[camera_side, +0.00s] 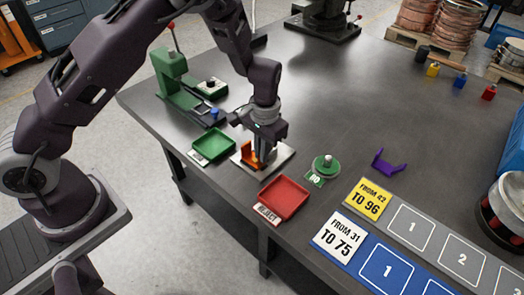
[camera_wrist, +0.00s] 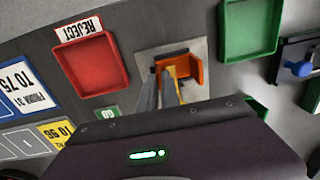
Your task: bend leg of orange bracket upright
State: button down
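The orange bracket (camera_side: 246,154) is on a light metal plate (camera_side: 276,166) near the table's front edge. In the wrist view the orange bracket (camera_wrist: 194,70) shows an upright orange wall on its right side. My gripper (camera_side: 262,160) points down at the bracket, its fingers low over the plate and just right of the orange part in the side view. In the wrist view the fingers (camera_wrist: 165,82) are close together at the bracket's left side. They partly hide the bracket, and I cannot tell whether they grip a leg.
A green tray (camera_side: 213,146) and a red REJECT tray (camera_side: 284,198) flank the plate. A round green-based gauge (camera_side: 325,167) and a purple bracket (camera_side: 387,163) lie to the right. A green press (camera_side: 172,78) stands behind at left. Numbered mats (camera_side: 400,276) fill the front right.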

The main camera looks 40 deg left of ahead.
jog(key=shift+a, duration=0.1)
jog(key=shift+a+h, duration=0.1)
jog(key=shift+h, duration=0.3)
jog(key=c, duration=1.6)
grip_release()
jog(key=shift+o, duration=0.2)
notch_tip(320, 180, up, 7)
jog(key=shift+r, duration=0.1)
